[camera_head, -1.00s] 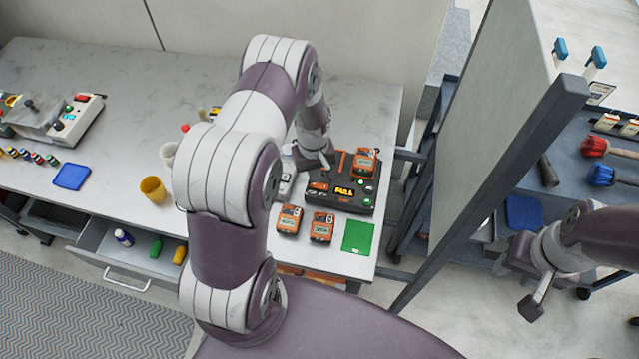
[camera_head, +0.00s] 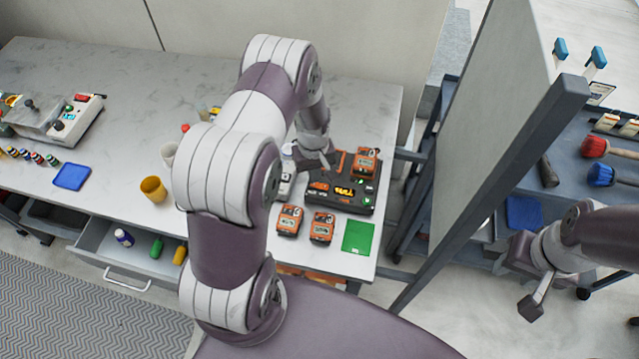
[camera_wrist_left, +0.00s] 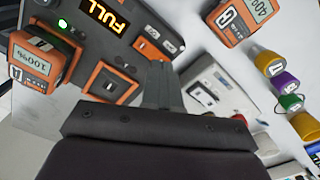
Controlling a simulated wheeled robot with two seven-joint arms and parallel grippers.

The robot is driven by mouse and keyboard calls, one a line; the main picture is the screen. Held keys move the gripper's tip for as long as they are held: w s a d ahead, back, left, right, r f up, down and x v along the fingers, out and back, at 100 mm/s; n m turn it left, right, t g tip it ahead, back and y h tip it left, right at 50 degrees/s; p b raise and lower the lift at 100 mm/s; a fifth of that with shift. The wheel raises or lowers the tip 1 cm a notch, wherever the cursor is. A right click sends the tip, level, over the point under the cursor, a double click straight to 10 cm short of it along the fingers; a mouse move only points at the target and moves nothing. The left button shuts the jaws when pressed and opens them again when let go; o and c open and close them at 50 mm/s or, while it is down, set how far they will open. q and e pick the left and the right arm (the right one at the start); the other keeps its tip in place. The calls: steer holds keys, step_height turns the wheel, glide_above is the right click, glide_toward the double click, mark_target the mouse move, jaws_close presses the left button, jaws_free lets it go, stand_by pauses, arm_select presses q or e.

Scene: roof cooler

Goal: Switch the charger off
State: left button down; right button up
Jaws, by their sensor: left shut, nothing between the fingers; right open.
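The charger (camera_head: 341,208) is a dark box on the right part of the bench, with orange-edged parts and a lit orange display. In the left wrist view, the charger (camera_wrist_left: 125,60) shows the display (camera_wrist_left: 104,14) reading FULL, a lit green light (camera_wrist_left: 63,24) and small orange-framed panels. My left gripper (camera_head: 324,163) is at the charger's back left edge. Its shut, empty fingers (camera_wrist_left: 160,70) point at the panel beside a small orange-framed part (camera_wrist_left: 150,50); I cannot tell whether they touch. My right gripper (camera_head: 530,302) is open, far right of the bench.
One battery (camera_head: 366,161) sits on the charger; two batteries (camera_head: 289,220) (camera_head: 321,227) stand before it, near a green mat (camera_head: 358,237). A pale device (camera_wrist_left: 215,90) lies close beside my left fingers. A tall panel (camera_head: 470,150) stands right of the bench.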

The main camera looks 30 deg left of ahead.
arm_select(q)
steer(key=shift+f+b, duration=0.7)
steer(key=shift+f, duration=0.25)
stand_by(0.3)
step_height(320, 180, up, 7)
steer(key=p, duration=0.5)
steer(key=shift+p, duration=0.3)
